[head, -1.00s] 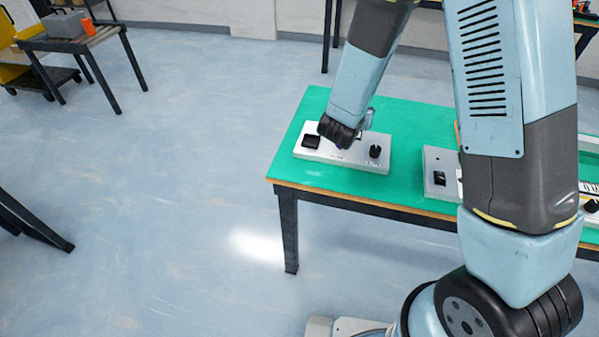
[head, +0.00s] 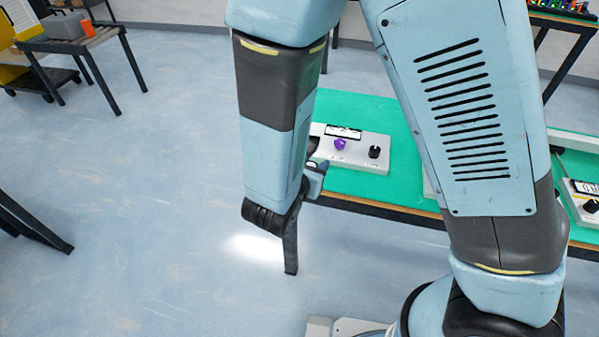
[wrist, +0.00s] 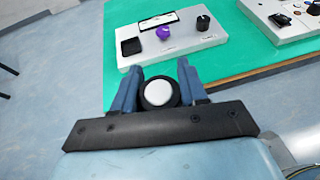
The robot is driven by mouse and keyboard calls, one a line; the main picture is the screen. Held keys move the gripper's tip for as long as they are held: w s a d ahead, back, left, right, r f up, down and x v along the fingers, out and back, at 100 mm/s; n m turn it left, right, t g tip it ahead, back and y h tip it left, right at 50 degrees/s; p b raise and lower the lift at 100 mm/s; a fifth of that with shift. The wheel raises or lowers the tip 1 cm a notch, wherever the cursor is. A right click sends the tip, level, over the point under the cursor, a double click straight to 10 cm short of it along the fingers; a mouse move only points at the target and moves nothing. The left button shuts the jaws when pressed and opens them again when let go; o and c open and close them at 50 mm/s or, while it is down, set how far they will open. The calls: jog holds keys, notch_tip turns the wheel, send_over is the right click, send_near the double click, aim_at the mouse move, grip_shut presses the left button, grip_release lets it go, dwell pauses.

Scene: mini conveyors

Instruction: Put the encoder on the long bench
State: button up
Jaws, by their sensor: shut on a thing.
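My gripper (wrist: 158,96) is shut on a round part (wrist: 159,92) with a white face and black rim, seemingly the encoder. It sits between the two blue fingers in the wrist view. In the head view my gripper (head: 316,180) is at the front edge of a green-topped bench (head: 355,104), and the held part cannot be made out. I cannot tell whether this bench is the long one.
A pale control box (head: 372,163) on the green top carries a purple knob (head: 340,145), a black knob (head: 375,152) and a small display. Another device (wrist: 290,22) stands to its right. A grey-topped table (head: 75,42) is at the far left, with open floor between.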

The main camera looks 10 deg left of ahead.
jog(key=w+a+f, duration=0.1)
jog(key=w+f, duration=0.2)
jog(key=w, duration=0.1)
jog(key=w+a+f, duration=0.1)
jog(key=w+f, duration=0.2)
jog(key=w, duration=0.1)
jog(key=w+a+f, duration=0.1)
jog(key=w+f, duration=0.2)
jog(key=w, duration=0.2)
jog(key=shift+a+f, duration=0.35)
jog(key=shift+w+f, duration=0.1)
jog(key=shift+f, duration=1.55)
jog(key=o, duration=1.1)
jog(key=v, duration=1.2)
jog(key=shift+a, duration=0.1)
